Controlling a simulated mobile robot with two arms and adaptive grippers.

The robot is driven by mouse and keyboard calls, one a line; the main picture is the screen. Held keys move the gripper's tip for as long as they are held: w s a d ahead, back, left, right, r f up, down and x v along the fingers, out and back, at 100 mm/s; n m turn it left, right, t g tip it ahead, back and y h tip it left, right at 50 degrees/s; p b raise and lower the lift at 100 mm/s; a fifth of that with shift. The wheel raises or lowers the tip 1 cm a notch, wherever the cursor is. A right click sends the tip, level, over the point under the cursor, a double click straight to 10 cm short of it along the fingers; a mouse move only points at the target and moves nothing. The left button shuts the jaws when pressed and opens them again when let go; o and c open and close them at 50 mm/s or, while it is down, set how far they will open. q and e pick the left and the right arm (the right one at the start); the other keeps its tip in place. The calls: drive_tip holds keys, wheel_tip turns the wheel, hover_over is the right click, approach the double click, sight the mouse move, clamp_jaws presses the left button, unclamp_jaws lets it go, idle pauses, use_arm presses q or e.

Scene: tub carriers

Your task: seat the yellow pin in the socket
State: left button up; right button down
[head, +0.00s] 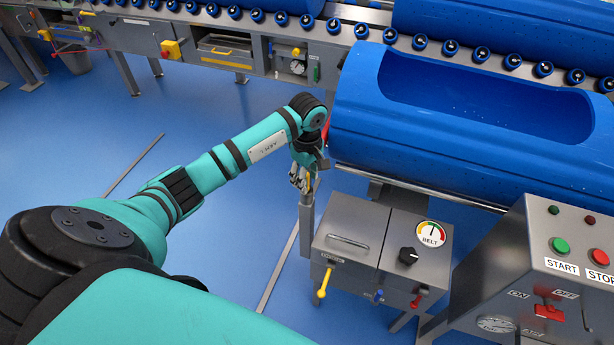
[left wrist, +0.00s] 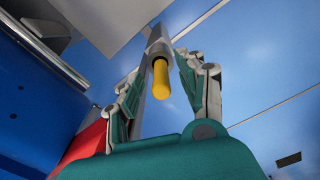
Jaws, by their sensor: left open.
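The yellow pin (left wrist: 162,82) shows in the left wrist view as a short rounded rod. One end is in the mouth of the grey socket (left wrist: 158,48) and the rest sticks out; how deep it sits I cannot tell. My left gripper (left wrist: 158,66) is open, with one finger on each side of the pin and gaps between. In the head view my left gripper (head: 301,180) is over the grey post (head: 305,232), left of the blue tub, and mostly hides the pin. My right gripper is not in view.
The large blue tub (head: 350,125) lies close to the right of my left gripper. A grey belt control box (head: 350,240) with levers stands below right, and a start/stop panel (head: 575,255) further right. Blue floor (head: 225,255) is clear on the left.

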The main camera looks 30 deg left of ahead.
use_arm(q)
drive_tip(key=shift+r, duration=0.3)
wheel_tip(320, 180, up, 12)
drive_tip(key=b, duration=0.1)
drive_tip(key=shift+f+b, duration=0.15)
drive_tip(key=shift+b, duration=0.15)
